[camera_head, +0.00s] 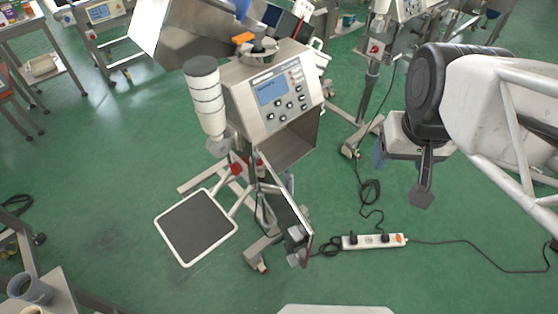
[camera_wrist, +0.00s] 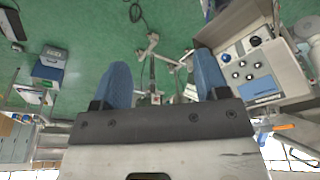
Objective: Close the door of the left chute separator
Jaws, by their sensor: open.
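A metal detector machine (camera_head: 275,95) with a grey control panel and blue screen stands left of centre in the head view. Below its panel is an open box-like compartment (camera_head: 290,145). A thin door panel (camera_head: 285,200) hangs open from the compartment's front left side, angled down toward the floor. My gripper (camera_head: 382,155) is to the right of this machine and apart from it, partly hidden by my wrist. In the wrist view its two blue fingers (camera_wrist: 162,78) are spread, with nothing between them. A machine with a control panel (camera_wrist: 250,80) shows right of the fingers there.
A second, similar machine (camera_head: 375,48) stands behind at the upper right. A white power strip (camera_head: 373,241) with black cables lies on the green floor. A white-framed dark platform (camera_head: 197,226) sits left of the door. Floor between the machine and my arm is mostly clear.

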